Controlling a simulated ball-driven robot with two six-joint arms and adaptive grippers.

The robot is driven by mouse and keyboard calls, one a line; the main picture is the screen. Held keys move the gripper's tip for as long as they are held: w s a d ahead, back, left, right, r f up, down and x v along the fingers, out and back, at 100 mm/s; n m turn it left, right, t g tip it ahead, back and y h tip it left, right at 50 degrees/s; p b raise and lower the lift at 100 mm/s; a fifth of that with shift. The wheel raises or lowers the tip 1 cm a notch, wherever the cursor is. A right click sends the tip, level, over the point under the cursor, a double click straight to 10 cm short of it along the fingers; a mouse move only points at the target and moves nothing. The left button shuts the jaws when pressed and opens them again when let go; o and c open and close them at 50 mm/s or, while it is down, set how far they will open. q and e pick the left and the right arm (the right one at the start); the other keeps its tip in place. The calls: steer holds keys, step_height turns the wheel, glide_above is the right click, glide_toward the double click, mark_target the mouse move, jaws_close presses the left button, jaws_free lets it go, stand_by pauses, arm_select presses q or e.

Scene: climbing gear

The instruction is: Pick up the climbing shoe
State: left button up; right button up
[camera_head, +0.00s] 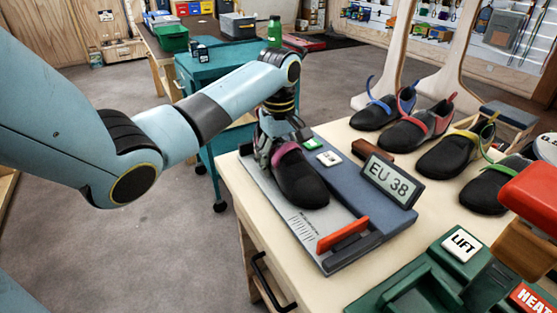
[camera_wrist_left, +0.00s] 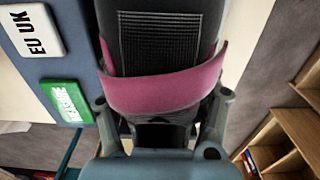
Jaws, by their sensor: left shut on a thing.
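A black climbing shoe (camera_head: 302,185) with a magenta strap is on the grey measuring plate of a foot-sizing device (camera_head: 345,262), toe toward the front right. Whether its sole touches the plate cannot be told. My left gripper (camera_head: 275,145) is shut on the shoe at its heel end, coming down from above. In the left wrist view the shoe (camera_wrist_left: 170,40) and its strap (camera_wrist_left: 165,90) fill the middle, with the fingers of the left gripper (camera_wrist_left: 165,125) on both sides of the heel. My right gripper is not in view.
The device has a display (camera_head: 390,181) reading EU 38 and a red-orange slider (camera_head: 342,236). Several other shoes (camera_head: 418,127) stand along the table's far right. A green LIFT unit (camera_head: 425,280) and a red-topped thing (camera_head: 532,190) are at the front right. Open floor lies left.

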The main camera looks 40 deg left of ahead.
mark_target(279, 144)
arm_select(q)
steer(key=shift+r, duration=0.5)
step_height(279, 144, up, 3)
steer(key=shift+r+p, duration=0.1)
steer(key=shift+p, duration=0.25)
steer(key=d+r, duration=0.1)
steer(key=d, duration=0.1)
steer(key=d+r, duration=0.1)
steer(key=d, duration=0.2)
steer(key=s+d+r, duration=0.1)
steer(key=d+r, duration=0.1)
steer(key=shift+d+p, duration=0.25)
steer(key=shift+p, duration=0.1)
steer(key=d+p, duration=0.1)
steer(key=d+r, duration=0.1)
steer(key=d+r+p, duration=0.1)
steer(key=shift+s+d+r+p, duration=0.15)
steer(key=shift+s+r+p, duration=0.1)
steer(key=shift+p, duration=0.1)
steer(key=shift+d+r, duration=0.1)
steer(key=shift+d, duration=0.25)
